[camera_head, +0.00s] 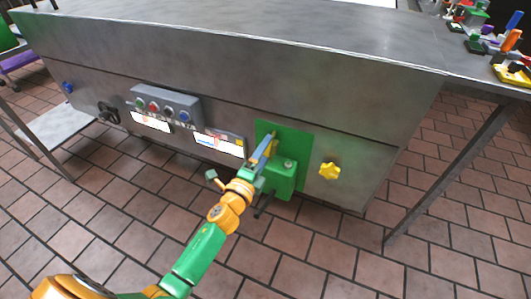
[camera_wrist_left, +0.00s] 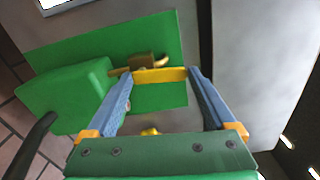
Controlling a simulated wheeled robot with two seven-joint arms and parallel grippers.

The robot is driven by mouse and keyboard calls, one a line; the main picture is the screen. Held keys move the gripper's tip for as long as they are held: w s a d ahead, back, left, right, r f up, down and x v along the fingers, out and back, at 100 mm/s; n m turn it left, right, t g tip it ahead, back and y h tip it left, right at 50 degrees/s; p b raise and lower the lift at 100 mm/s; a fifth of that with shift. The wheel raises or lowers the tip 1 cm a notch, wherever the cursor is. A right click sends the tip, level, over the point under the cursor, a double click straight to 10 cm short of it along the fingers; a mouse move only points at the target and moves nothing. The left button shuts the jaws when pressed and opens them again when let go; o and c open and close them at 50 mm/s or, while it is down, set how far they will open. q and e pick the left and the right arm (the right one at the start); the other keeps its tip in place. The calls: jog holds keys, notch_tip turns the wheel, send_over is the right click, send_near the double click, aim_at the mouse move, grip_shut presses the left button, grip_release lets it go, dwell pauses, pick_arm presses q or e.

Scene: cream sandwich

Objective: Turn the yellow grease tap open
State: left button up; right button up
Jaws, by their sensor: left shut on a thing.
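The yellow grease tap (camera_wrist_left: 160,75) shows in the left wrist view as a yellow bar in front of a green plate (camera_wrist_left: 160,45). A brass-coloured fitting sits behind it. My left gripper (camera_wrist_left: 160,77) has its two blue fingers on either end of the bar and is shut on it. In the head view my left gripper (camera_head: 268,143) reaches the green plate (camera_head: 299,146) on the metal unit's front and hides much of the tap. My right gripper is not in view.
A green box (camera_head: 283,181) juts out below the tap, close beside my gripper. A yellow star-shaped knob (camera_head: 329,171) is to its right. A grey button box (camera_head: 166,106) and a black knob (camera_head: 108,112) are to the left. The tiled floor in front is clear.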

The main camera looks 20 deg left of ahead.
pick_arm(q)
jog(key=shift+a+n, duration=0.1)
jog(key=shift+n, duration=0.5)
jog(key=o, duration=1.1)
jog(key=s, duration=0.7)
jog(key=shift+a+p, duration=0.15)
jog(key=shift+p, duration=0.25)
jog(key=shift+a+n, duration=0.1)
jog(key=shift+n, duration=0.2)
